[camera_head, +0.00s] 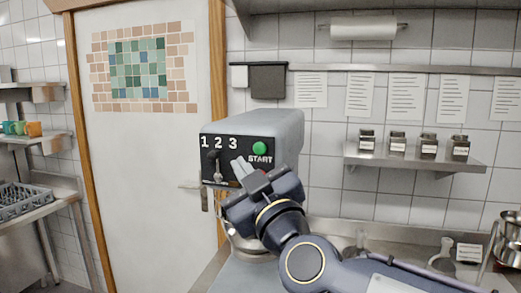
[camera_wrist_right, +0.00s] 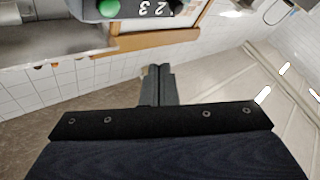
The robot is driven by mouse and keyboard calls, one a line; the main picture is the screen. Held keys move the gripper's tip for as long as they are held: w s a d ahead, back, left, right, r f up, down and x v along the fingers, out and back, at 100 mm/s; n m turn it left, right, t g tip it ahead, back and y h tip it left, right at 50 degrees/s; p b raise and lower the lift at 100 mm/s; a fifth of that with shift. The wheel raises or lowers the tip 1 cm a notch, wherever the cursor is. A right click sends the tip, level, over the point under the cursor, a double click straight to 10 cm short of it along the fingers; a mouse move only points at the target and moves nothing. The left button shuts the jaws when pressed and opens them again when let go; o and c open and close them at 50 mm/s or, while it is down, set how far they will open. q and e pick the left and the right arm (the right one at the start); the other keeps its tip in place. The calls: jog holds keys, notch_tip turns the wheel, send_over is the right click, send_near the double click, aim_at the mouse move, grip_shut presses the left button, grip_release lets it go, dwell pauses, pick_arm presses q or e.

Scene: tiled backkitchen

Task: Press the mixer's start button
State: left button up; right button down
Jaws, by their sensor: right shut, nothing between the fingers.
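The mixer (camera_head: 275,130) is a grey box-headed machine with a dark front panel marked 1 2 3. Its round green start button (camera_head: 260,148) sits on the right of that panel above the word START. The button also shows at the top of the right wrist view (camera_wrist_right: 109,8). My right gripper (camera_head: 241,168) is shut and empty. In the head view its fingertips overlap the panel, left of and a little below the button; the button is uncovered. Whether the tips touch the panel cannot be told. The shut fingers also show in the right wrist view (camera_wrist_right: 157,72). My left gripper is out of view.
A steel counter (camera_head: 340,235) runs along the back wall at right. A shelf (camera_head: 415,160) with several small jars hangs above it. A white door (camera_head: 150,150) stands behind the mixer at left. A dish rack (camera_head: 25,200) sits at far left.

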aim_at(260, 149)
jog(key=shift+w+d+b, duration=0.45)
jog(key=shift+w+b, duration=0.3)
jog(key=shift+w, duration=0.65)
jog(key=shift+w+d+b, duration=0.5)
jog(key=shift+w+b, duration=0.2)
jog(key=shift+w, duration=0.7)
jog(key=shift+w+d+b, duration=0.45)
jog(key=shift+w+b, duration=0.3)
jog(key=shift+w, duration=0.65)
jog(key=shift+w+d, duration=0.1)
jog(key=shift+w, duration=0.3)
